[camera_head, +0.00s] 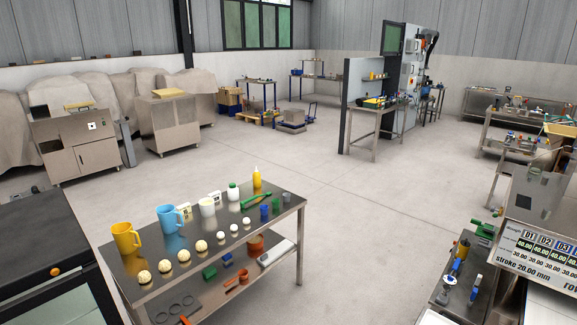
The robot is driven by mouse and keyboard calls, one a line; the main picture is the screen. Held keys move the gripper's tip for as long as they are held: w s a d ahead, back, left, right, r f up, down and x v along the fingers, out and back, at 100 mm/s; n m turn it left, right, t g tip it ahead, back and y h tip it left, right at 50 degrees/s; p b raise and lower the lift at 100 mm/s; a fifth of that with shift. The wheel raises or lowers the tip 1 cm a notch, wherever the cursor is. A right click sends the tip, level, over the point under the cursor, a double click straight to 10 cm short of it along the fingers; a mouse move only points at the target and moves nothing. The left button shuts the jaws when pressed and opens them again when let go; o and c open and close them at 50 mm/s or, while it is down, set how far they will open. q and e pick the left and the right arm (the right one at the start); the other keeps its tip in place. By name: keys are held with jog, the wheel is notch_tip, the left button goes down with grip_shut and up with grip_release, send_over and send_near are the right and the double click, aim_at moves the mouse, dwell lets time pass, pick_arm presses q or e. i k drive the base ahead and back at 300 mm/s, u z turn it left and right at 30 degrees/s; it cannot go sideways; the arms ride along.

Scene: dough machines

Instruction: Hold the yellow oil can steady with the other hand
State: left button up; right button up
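A yellow squeeze bottle (257,180) with a pale tip stands upright at the back of the metal table. Neither of my grippers is in view, and no hand touches either yellow thing.
The metal table (284,212) holds a yellow jug (126,239), a blue jug (168,219), several dough balls and small cups. A machine with a display panel (543,250) stands at the right. The floor (370,210) between is clear.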

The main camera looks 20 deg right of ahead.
aim_at(465, 243)
jog(key=z, duration=0.4)
jog(key=i, duration=2.3)
jog(key=z, duration=1.15)
jog(key=i, duration=1.9)
jog(key=z, duration=1.5)
jog(key=i, duration=0.8)
jog(key=z, duration=0.4)
